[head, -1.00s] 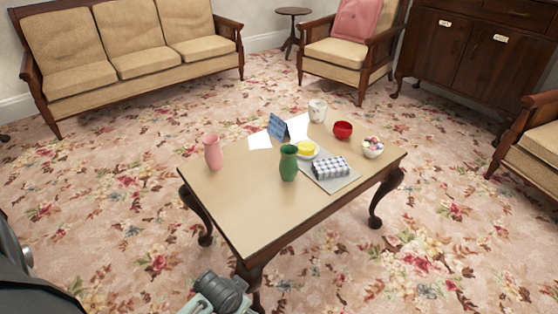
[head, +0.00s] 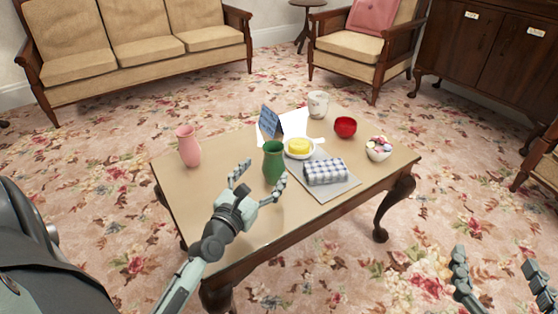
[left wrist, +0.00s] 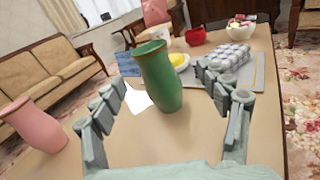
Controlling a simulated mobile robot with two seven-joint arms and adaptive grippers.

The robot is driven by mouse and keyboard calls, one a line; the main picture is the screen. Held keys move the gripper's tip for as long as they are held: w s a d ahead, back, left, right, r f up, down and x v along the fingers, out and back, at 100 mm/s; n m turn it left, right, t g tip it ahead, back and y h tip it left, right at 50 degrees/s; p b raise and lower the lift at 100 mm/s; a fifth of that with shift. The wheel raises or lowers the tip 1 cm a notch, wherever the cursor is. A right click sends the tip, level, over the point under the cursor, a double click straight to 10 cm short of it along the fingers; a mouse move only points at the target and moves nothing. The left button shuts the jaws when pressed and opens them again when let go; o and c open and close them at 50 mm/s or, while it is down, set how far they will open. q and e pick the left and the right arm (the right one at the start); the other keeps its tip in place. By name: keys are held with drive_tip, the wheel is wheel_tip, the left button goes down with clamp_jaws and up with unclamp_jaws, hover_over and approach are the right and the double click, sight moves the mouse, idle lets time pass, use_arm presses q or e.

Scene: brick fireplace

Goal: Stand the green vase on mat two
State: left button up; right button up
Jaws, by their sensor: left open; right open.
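The green vase (head: 273,163) stands upright on the low wooden table (head: 225,200). It also shows in the left wrist view (left wrist: 160,80), between the spread fingers. My left gripper (head: 260,178) is open just in front of the vase, at the table's near side; I cannot tell whether a finger touches it. My right gripper (head: 497,272) is open and empty at the lower right, away from the table. A white sheet (head: 294,124) lies behind the blue card, and white also shows left of the vase in the wrist view (left wrist: 138,99). I can read no mat number.
A blue card (head: 269,121) stands behind the vase. A pink vase (head: 187,147) stands left. A yellow item on a plate (head: 299,147), checkered cloth (head: 325,171) on a grey mat (head: 337,190), red bowl (head: 345,127), white cup (head: 318,103) and filled bowl (head: 379,149) stand right.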

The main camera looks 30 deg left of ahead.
sight(269, 158)
use_arm(q)
drive_tip(key=shift+n, duration=0.6)
drive_tip(key=w, duration=0.2)
drive_tip(key=w+a, duration=0.1)
drive_tip(key=w, duration=0.2)
drive_tip(key=w+a, duration=0.1)
drive_tip(key=w, duration=0.1)
drive_tip(key=shift+w+a+r, duration=0.2)
drive_tip(key=shift+w, duration=0.1)
drive_tip(key=c, duration=1.4)
drive_tip(key=shift+r, duration=0.1)
drive_tip(key=shift+c, duration=0.7)
